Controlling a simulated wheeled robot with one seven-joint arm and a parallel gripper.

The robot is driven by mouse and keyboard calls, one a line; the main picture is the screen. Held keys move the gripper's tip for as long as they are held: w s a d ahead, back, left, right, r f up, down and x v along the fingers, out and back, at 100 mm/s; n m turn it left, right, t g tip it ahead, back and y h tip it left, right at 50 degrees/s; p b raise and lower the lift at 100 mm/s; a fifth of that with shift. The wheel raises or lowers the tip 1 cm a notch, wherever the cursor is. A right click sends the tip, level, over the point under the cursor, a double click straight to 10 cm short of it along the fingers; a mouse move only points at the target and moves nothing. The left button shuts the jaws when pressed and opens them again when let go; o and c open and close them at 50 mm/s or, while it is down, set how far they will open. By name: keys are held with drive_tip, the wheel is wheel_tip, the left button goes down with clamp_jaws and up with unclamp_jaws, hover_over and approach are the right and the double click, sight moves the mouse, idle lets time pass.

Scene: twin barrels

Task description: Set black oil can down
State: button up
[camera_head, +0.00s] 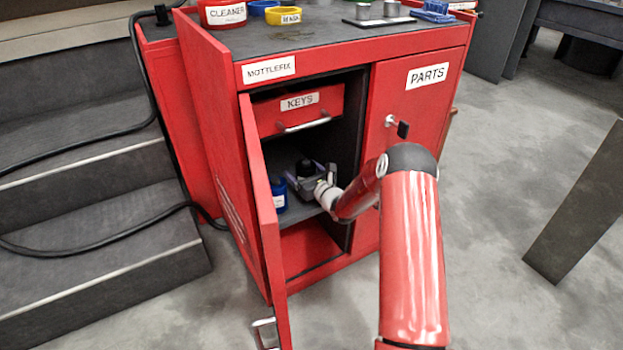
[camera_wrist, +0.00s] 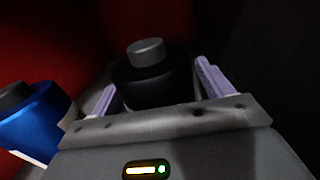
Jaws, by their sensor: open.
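The black oil can (camera_wrist: 150,75) stands inside the open left compartment of the red cabinet, with a grey cap on top. In the head view its dark top (camera_head: 304,167) shows just beyond my gripper (camera_head: 306,178). In the wrist view my gripper (camera_wrist: 155,92) has its two pale purple fingers apart, one on each side of the can. Whether the fingers touch the can I cannot tell. The can's base is hidden by the gripper body. The compartment shelf (camera_head: 296,211) shows below the gripper.
A blue can (camera_wrist: 38,118) stands left of my gripper, also in the head view (camera_head: 279,194). The KEYS drawer (camera_head: 298,108) is above. The open cabinet door (camera_head: 262,200) is at left, the shut PARTS door (camera_head: 412,110) at right.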

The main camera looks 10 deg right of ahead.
drive_tip(key=shift+s+r+p, duration=0.1)
drive_tip(key=shift+r+p, duration=0.25)
drive_tip(key=shift+r, duration=0.3)
drive_tip(key=v, duration=1.1)
drive_tip(key=shift+s+d+f, duration=0.2)
drive_tip(key=shift+s+f, duration=0.1)
drive_tip(key=shift+s, duration=0.05)
